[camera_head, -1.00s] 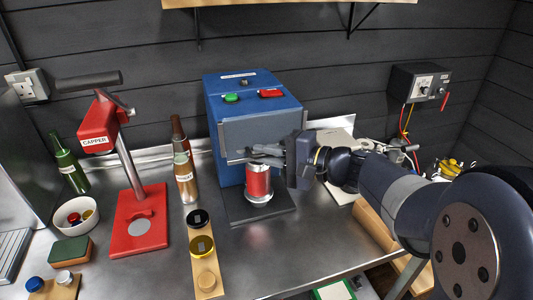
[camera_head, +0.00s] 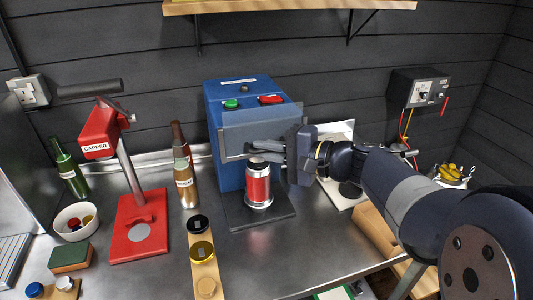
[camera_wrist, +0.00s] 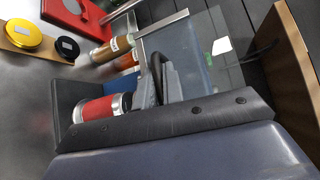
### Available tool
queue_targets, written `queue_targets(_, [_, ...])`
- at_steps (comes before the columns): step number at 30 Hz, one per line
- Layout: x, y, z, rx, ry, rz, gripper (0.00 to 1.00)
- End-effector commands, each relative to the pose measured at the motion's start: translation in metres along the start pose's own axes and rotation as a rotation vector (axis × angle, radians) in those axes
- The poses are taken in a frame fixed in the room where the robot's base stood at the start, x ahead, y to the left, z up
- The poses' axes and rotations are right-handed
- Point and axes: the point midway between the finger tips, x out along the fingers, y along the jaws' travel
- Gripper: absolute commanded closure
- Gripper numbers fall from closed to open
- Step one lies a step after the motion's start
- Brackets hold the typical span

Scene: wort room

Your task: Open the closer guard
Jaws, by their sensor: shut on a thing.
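The closer is a blue machine (camera_head: 255,97) with a green and a red button on top. Its guard (camera_head: 235,135), a grey see-through panel, stands tilted outward from the front, its lower edge above the can. My gripper (camera_head: 262,152) is shut on the guard's lower edge bar, at the right of the panel; the exact grip is partly hidden by the fingers. In the wrist view the guard (camera_wrist: 208,50) reaches up past the fingers, and a dark handle loop shows between them. A red and silver can (camera_head: 258,185) stands upright on the closer's dark base, just below my gripper.
The red capper (camera_head: 140,225) stands left, with brown bottles (camera_head: 186,180) between it and the closer. A wooden strip (camera_head: 206,275) with black and gold lids lies in front. A wall control box (camera_head: 420,87) hangs right.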

Motion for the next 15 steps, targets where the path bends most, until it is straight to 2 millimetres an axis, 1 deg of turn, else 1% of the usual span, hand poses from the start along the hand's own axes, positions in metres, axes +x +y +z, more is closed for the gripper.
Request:
queue_targets(1, [0.0001, 0.0005, 0.0003, 0.001, -0.001, 0.000, 1.00])
queue_targets(2, [0.0002, 0.0006, 0.0003, 0.001, -0.001, 0.001, 0.90])
queue_targets(5, [0.0002, 0.0009, 0.0002, 0.001, -0.001, 0.001, 0.82])
queue_targets(12, [-0.0003, 0.0011, 0.0000, 0.001, -0.001, 0.001, 0.82])
queue_targets(15, [-0.0048, 0.0013, -0.0007, 0.001, 0.001, 0.000, 0.82])
